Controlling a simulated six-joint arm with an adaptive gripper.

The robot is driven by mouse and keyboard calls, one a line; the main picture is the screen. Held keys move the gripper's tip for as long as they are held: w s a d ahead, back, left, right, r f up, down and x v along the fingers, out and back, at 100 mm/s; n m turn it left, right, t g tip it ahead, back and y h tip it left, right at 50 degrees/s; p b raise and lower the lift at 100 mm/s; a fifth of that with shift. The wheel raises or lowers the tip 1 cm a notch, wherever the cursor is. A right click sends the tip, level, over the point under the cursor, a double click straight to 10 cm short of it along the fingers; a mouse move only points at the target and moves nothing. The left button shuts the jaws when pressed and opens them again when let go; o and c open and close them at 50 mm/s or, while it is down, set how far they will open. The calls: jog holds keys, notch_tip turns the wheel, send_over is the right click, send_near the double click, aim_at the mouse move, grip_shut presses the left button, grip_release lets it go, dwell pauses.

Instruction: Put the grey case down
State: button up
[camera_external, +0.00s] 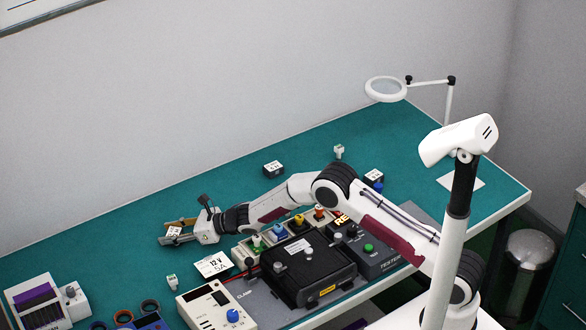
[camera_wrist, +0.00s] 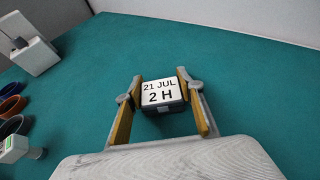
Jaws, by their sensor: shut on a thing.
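My gripper (camera_external: 180,231) reaches out to the left over the green table. It is shut on a small dark grey case with a white label on top (camera_external: 173,231). In the wrist view the label on the case (camera_wrist: 160,92) reads "21 JUL 2 H", and the case sits between the tips of the two yellow-padded fingers of my gripper (camera_wrist: 160,97). The case looks level. I cannot tell whether its underside touches the table or is a little above it.
Two similar labelled cases stand behind my arm, one near the wall (camera_external: 273,169) and one farther right (camera_external: 373,177). The green table (camera_external: 100,225) is clear around the case.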

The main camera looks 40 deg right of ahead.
jog(key=shift+f, duration=0.1)
jog(key=o, duration=1.1)
jog(key=shift+v, duration=3.8)
jog(key=shift+w+r, duration=0.1)
jog(key=shift+r, duration=0.1)
